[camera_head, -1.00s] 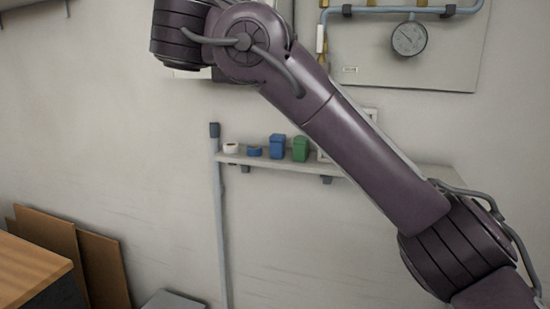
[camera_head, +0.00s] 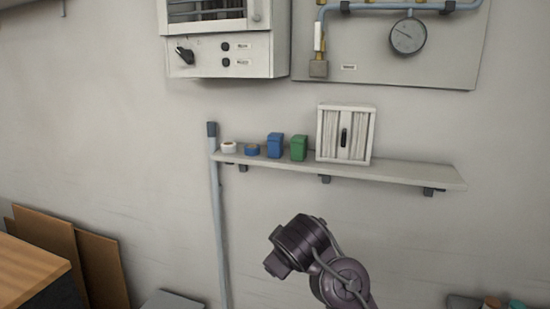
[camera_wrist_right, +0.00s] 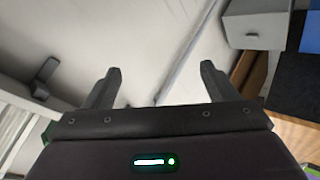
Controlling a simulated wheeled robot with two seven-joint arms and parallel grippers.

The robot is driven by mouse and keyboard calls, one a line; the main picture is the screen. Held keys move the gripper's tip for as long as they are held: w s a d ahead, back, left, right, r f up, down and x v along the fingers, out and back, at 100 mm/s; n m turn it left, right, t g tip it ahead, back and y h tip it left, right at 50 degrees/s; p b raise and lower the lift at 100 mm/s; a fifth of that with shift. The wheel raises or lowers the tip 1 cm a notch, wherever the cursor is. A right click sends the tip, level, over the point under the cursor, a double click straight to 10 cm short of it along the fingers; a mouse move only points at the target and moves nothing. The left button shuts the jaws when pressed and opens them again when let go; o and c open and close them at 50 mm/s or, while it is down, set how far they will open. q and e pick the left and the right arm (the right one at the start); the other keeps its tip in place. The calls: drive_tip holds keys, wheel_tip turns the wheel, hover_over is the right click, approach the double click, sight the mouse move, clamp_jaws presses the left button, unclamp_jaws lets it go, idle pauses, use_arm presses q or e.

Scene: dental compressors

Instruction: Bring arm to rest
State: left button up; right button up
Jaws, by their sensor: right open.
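My right arm (camera_head: 320,262) shows at the lower middle of the head view, below the wall shelf and apart from it. Its gripper is not visible there. In the right wrist view my right gripper (camera_wrist_right: 160,88) has its two dark fingers wide apart, with nothing between them. My left gripper is in neither view.
A wall shelf (camera_head: 410,175) holds a small white cabinet (camera_head: 328,135), green (camera_head: 299,148) and blue (camera_head: 274,146) containers and tape rolls. Above are a control box (camera_head: 220,55) and a gauge panel (camera_head: 440,50). A wooden-topped bench (camera_head: 30,268) stands lower left.

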drive_tip(key=s+d+f+m+g, duration=0.2)
drive_tip(key=s+d+f, duration=0.2)
drive_tip(key=s+f, duration=0.3)
drive_tip(key=s+d+f+m+g, duration=0.15)
drive_tip(key=s+d+f, duration=0.25)
drive_tip(key=f, duration=0.4)
drive_tip(key=s+d+f+m+g, duration=0.1)
drive_tip(key=s+d+f+m, duration=0.2)
drive_tip(key=s, duration=0.5)
drive_tip(key=s+d+f+m+g, duration=0.1)
drive_tip(key=s+d+f+m, duration=0.1)
drive_tip(key=s+d+f, duration=0.35)
drive_tip(key=s+f+g, duration=0.1)
drive_tip(key=s+f, duration=0.2)
drive_tip(key=f, duration=1.2)
drive_tip(key=s+f+g, duration=0.1)
drive_tip(key=s+f, duration=0.2)
drive_tip(key=f, duration=1.2)
drive_tip(key=s+d+f, duration=0.2)
drive_tip(key=s+f, duration=0.6)
drive_tip(key=s, duration=0.1)
drive_tip(key=s+d+f, duration=0.2)
drive_tip(key=s+f, duration=0.6)
drive_tip(key=s, duration=0.1)
drive_tip(key=shift+s+f+n+g+h, duration=0.35)
drive_tip(key=shift+n+g+h, duration=0.05)
drive_tip(key=shift+n+g, duration=0.05)
